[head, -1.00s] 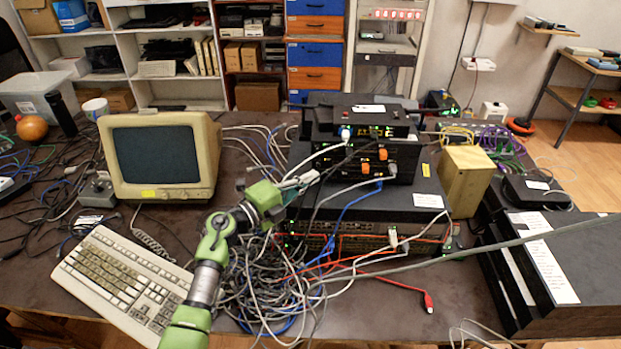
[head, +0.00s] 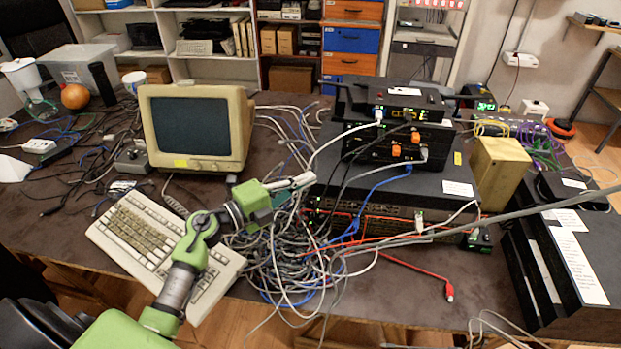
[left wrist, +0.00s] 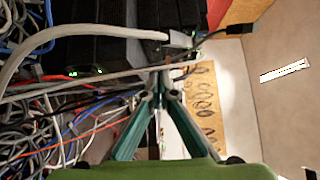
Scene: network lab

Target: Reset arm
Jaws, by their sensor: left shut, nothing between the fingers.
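My left arm, green and grey, comes in from the bottom left of the head view. Its gripper (head: 305,181) is shut and empty, over the tangle of cables (head: 290,245) and in front of the left side of the stacked network devices (head: 395,185). In the left wrist view the two teal fingers of the gripper (left wrist: 160,85) meet at their tips with nothing between them. A grey cable passes close to the tips; I cannot tell if it touches. My right gripper is not in view.
An old monitor (head: 197,128) and a beige keyboard (head: 165,250) stand left of the gripper. A yellowish box (head: 499,172) is right of the devices. A red cable plug (head: 449,291) lies near the table's front edge. Loose cables leave little free room.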

